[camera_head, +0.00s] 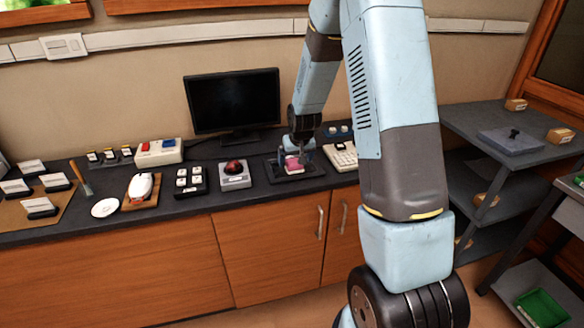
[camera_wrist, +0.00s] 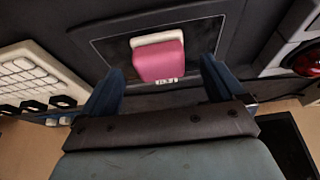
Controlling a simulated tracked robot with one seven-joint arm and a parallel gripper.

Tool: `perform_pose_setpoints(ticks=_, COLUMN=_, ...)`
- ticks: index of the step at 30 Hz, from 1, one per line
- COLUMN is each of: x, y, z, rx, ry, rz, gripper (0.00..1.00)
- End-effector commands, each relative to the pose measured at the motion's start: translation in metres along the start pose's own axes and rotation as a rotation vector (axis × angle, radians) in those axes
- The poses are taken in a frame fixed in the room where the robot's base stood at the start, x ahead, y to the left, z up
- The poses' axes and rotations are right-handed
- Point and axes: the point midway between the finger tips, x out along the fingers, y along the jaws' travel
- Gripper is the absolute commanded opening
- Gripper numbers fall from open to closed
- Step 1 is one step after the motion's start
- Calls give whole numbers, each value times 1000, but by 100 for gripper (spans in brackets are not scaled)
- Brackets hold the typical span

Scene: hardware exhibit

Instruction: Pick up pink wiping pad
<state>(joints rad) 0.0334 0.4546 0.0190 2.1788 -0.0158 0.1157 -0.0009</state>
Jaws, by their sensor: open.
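The pink wiping pad (camera_head: 293,163) sits on a dark tray (camera_head: 313,171) on the counter, below my gripper (camera_head: 298,155). In the wrist view the pad (camera_wrist: 158,60) shows a pink face with a whitish edge at the top and a small pale part at the bottom. My gripper (camera_wrist: 163,80) is open, with one blue finger to the left of the pad and one to the right. Gaps show between the pad and both fingers. In the head view my gripper partly hides the pad.
A red-button box (camera_head: 235,176) stands left of the tray and a light keypad (camera_head: 342,156) right of it. A monitor (camera_head: 233,101) stands behind. Further left are a black switch block (camera_head: 190,182) and a white mouse (camera_head: 141,187). The counter's front edge is close to the tray.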

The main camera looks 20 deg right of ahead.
Motion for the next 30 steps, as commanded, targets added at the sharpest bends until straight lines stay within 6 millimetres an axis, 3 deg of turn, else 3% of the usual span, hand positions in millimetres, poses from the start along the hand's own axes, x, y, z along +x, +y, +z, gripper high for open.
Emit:
perform_pose_setpoints(ticks=6, x=23, y=0, z=-2, rx=-1, ry=-1, rz=0, gripper=96)
perform_pose_setpoints(ticks=17, x=27, y=-1, z=-2, rx=-1, ry=0, rz=0, gripper=95)
perform_pose_setpoints(ticks=30, x=27, y=-1, z=-2, rx=-2, ry=0, rz=0, gripper=53)
